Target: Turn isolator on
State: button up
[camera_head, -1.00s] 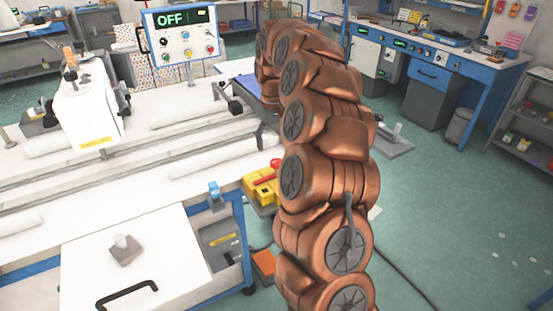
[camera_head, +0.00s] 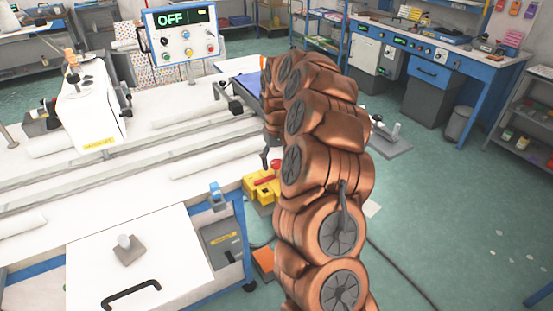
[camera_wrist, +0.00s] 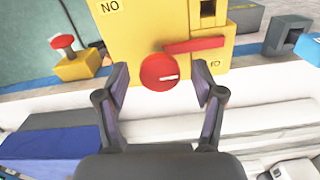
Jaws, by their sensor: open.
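A yellow isolator box (camera_wrist: 150,30) fills the upper middle of the wrist view, with the letters "NO" at its upper left. A round red knob (camera_wrist: 150,72) with a short white mark is on it, beside a red bar (camera_wrist: 195,45). My gripper (camera_wrist: 163,80) is open, with one finger on each side of the knob. Contact with the knob cannot be told. In the head view the yellow box (camera_head: 251,186) is at the table's right end, partly hidden by my arm. My gripper (camera_head: 265,158) hangs just above it.
A control panel (camera_head: 183,40) reading "OFF" stands at the back of the white table (camera_head: 190,165). A small yellow box with a red button (camera_wrist: 75,68) is left of the isolator in the wrist view. Open green floor (camera_head: 450,210) lies to the right.

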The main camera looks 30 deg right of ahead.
grip_shut()
dwell(0.7)
